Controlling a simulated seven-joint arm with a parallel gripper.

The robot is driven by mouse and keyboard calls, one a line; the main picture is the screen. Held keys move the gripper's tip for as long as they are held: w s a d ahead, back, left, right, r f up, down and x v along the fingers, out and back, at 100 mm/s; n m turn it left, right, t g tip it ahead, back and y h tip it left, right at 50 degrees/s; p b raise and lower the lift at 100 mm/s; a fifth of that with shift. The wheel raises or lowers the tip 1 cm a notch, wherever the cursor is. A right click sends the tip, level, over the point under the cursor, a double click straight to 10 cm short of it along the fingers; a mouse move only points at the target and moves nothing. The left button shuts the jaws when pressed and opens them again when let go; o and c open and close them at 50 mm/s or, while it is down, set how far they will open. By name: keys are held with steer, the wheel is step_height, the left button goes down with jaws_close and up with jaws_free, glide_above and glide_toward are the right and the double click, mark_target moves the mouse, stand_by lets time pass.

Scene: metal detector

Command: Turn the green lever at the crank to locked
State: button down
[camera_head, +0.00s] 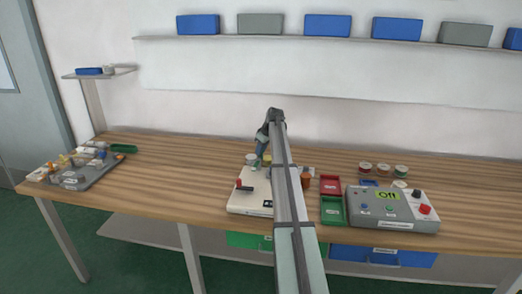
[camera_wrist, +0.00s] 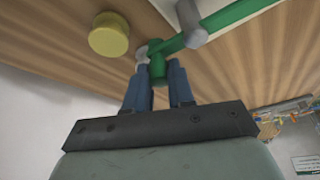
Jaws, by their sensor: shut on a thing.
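In the head view my gripper (camera_head: 261,143) is small, above the back of a white board (camera_head: 245,203), and my own arm covers much of that spot. The lever cannot be made out in the head view, and no locked mark is readable. A yellow round cap (camera_wrist: 109,35) is left of the lever in the wrist view.
Right of my arm are red (camera_head: 330,184) and green (camera_head: 333,211) trays and a grey box reading "Off" (camera_head: 410,212). A grey board with parts (camera_head: 77,176) is at the left. The wooden table (camera_head: 180,180) between is clear.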

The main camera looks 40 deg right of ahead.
steer(key=shift+w+n, duration=0.1)
steer(key=shift+n, duration=0.2)
steer(key=a+n+g+y, duration=0.1)
steer(key=n, duration=0.3)
steer(key=w+a+n+g+y, duration=0.1)
steer(key=a+n, duration=0.1)
steer(key=n, duration=0.1)
steer(key=a+n+g+y, duration=0.1)
steer(key=n, duration=0.3)
steer(key=shift+w+a+n, duration=0.15)
steer(key=shift+w+n, duration=0.05)
steer(key=shift+n, duration=0.1)
steer(key=shift+s+a+n+g, duration=0.1)
steer(key=shift+a+n+g, duration=0.2)
steer(key=shift+n, duration=0.4)
steer(key=shift+s+a+n+g, duration=0.1)
steer(key=shift+a+n+g, duration=0.15)
steer(key=shift+n, duration=0.45)
steer(key=c, duration=1)
jaws_free()
steer(key=shift+o, duration=0.2)
